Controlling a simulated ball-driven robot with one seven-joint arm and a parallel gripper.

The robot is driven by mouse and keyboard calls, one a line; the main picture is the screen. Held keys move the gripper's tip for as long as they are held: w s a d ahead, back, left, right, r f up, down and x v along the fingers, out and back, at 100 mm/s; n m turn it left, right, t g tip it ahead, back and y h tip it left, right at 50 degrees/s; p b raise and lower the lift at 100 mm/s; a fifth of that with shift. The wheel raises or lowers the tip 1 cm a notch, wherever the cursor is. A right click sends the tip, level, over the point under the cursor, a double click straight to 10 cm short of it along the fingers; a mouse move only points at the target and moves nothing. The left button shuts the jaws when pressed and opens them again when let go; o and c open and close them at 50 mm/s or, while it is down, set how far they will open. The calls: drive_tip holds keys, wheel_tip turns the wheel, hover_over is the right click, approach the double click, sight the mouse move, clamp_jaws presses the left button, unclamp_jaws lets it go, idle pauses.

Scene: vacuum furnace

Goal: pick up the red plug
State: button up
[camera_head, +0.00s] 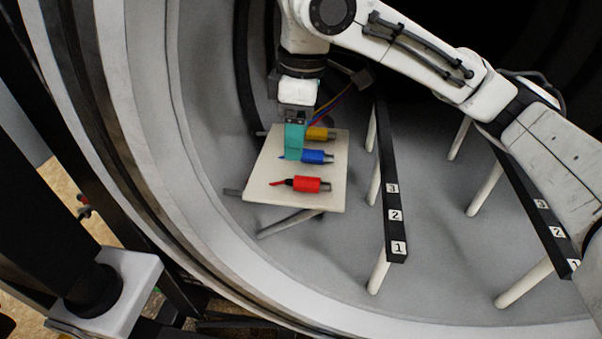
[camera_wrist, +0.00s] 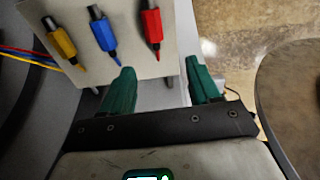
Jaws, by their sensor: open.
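The red plug (camera_head: 307,184) lies on a pale board at its near end in the head view. It also shows in the wrist view (camera_wrist: 152,27), at the right of the row of plugs, with its thin tip toward my gripper. My gripper (camera_head: 293,156) has teal fingers and points down over the board, beside the blue and yellow plugs in the head view. In the wrist view the fingers of my gripper (camera_wrist: 166,86) are apart with nothing between them. The red plug is beyond the fingertips, not touched.
The blue plug (camera_head: 318,156) and yellow plug (camera_head: 320,134) lie on the same pale board (camera_head: 268,185). To the right, black numbered rails (camera_head: 391,215) stand on white posts inside the round furnace chamber. The grey chamber floor (camera_head: 335,260) in front of the board is clear.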

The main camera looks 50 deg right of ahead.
drive_tip(key=d, duration=0.2)
hover_over(305, 178)
drive_tip(key=shift+g, duration=0.3)
drive_tip(key=f, duration=0.5)
drive_tip(key=shift+s+d+f, duration=0.1)
drive_tip(key=shift+d+f, duration=0.05)
drive_tip(key=shift+d, duration=0.05)
drive_tip(key=shift+a+f+p, duration=0.2)
drive_tip(key=shift+f+p, duration=0.5)
drive_tip(key=shift+f, duration=1.95)
drive_tip(key=shift+c, duration=0.3)
drive_tip(key=c, duration=1.1)
